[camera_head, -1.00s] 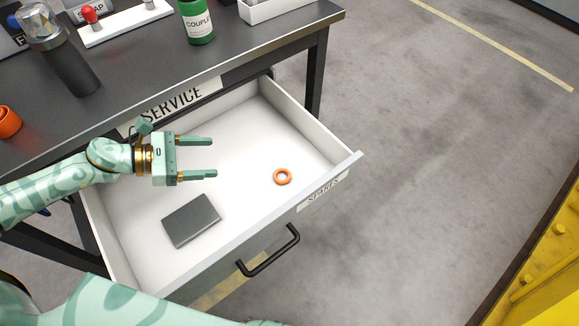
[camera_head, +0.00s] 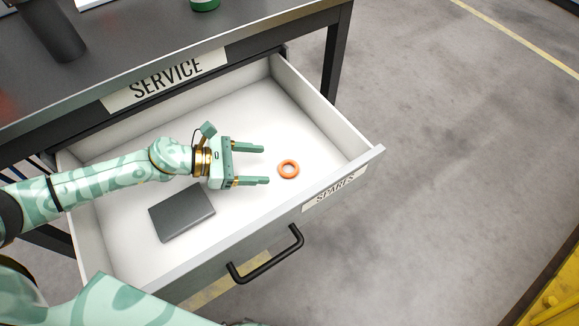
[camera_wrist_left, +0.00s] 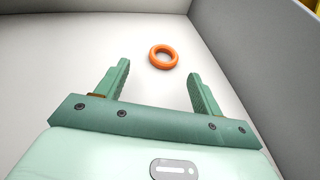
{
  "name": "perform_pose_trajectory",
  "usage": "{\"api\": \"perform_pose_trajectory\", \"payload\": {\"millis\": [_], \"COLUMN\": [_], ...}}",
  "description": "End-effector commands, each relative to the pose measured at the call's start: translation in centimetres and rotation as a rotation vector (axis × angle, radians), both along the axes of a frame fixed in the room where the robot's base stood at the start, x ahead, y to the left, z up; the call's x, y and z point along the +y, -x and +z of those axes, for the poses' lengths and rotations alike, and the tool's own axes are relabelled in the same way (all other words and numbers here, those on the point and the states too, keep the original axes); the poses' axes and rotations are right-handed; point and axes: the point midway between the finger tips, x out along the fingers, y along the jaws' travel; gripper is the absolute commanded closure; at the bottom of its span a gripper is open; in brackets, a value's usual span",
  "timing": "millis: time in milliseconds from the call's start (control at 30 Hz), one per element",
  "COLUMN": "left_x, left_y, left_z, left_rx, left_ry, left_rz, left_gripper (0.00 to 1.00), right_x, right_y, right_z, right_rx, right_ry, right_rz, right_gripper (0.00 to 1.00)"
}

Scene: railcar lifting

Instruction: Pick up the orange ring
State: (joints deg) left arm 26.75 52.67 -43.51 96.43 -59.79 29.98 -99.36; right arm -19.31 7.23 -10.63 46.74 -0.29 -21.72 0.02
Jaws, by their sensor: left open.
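The orange ring (camera_head: 289,169) lies flat on the white floor of the open drawer (camera_head: 362,160), toward its right front corner. My left gripper (camera_head: 266,165) is open and empty over the drawer, just left of the ring, its fingers pointing right toward it. In the left wrist view the ring (camera_wrist_left: 163,57) lies beyond the fingertips, roughly centred between the two fingers (camera_wrist_left: 159,68). It is apart from both fingers. My right gripper is not in view.
A dark grey flat box (camera_head: 181,212) lies in the drawer left of the ring. The drawer's walls stand around them, with a black handle (camera_head: 265,255) on the front. The workbench top (camera_head: 130,50) is above and behind, carrying a dark bottle (camera_head: 50,35).

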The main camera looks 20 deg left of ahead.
Motion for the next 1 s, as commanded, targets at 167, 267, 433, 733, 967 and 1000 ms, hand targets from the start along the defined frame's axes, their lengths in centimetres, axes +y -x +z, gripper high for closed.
{"api": "perform_pose_trajectory", "payload": {"millis": [167, 267, 433, 733, 967, 1000], "left_x": [-1.3, -2.9, -4.7, -5.0, -5.0, -5.0], "left_y": [-0.5, -1.0, -2.0, -2.0, -2.0, -2.0], "left_z": [-0.6, -1.2, -2.0, -2.1, -2.0, -2.1], "left_rx": [0.000, -0.001, -0.001, 0.001, 0.000, 0.000], "left_ry": [0.000, 0.001, 0.000, 0.000, -0.001, -0.001], "left_rz": [-0.001, -0.002, 0.000, 0.000, 0.000, 0.000], "left_gripper": [0.33, 0.33, 0.33, 0.44, 0.80, 0.80], "right_x": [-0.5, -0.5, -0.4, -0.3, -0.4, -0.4], "right_y": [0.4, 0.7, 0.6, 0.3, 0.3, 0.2], "right_z": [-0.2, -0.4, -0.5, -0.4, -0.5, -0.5], "right_rx": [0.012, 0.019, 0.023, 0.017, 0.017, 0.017], "right_ry": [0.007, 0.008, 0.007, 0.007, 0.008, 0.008], "right_rz": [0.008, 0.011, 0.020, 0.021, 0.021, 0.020], "right_gripper": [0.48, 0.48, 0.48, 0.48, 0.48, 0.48]}}
